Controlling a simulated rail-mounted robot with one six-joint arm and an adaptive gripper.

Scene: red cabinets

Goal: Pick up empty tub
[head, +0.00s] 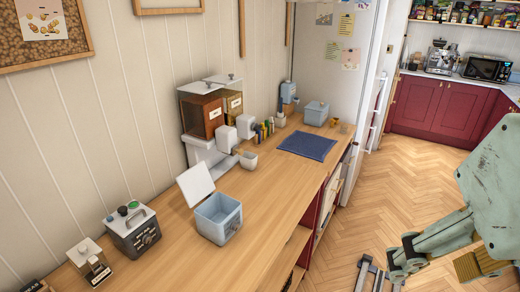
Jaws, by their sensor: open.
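A light blue tub (219,219) with its white lid raised stands on the wooden counter, left of the picture's middle. Its inside looks empty from here. A second light blue tub (316,113) stands at the far end of the counter; what it holds cannot be made out. My gripper (370,276) is open at the bottom edge, right of the counter and well apart from both tubs. It is partly cut off by the frame, and nothing shows between its fingers.
A grinder-like machine with two hoppers (211,112) stands against the wall, with a small cup (248,160) nearby. A dark blue mat (306,146) lies farther back. A control box (133,232) is at the front left. The wooden floor (410,170) is clear.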

